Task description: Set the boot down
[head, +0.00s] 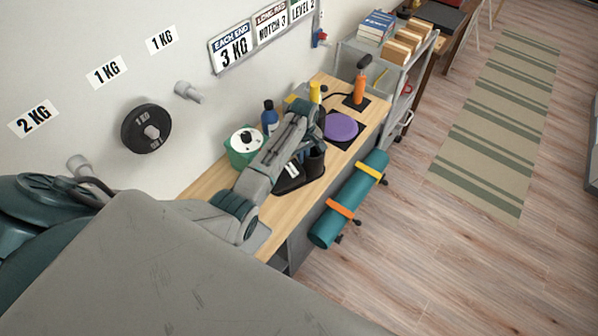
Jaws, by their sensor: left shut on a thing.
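My left arm reaches over the wooden bench top (205,188). Its gripper (308,141) points down and is shut on a dark boot (315,163). My arm hides much of the boot, which looks roughly upright. The boot is over or on a black tray (290,186) near the bench's front edge. I cannot tell whether its sole touches the tray. My right gripper is out of view.
Close by on the bench are a green tub (243,158), a blue bottle (269,118), a purple disc (341,127) and an orange-handled tool (360,88). A rolled teal mat (348,200) hangs along the front. A weight plate (146,129) is on the wall.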

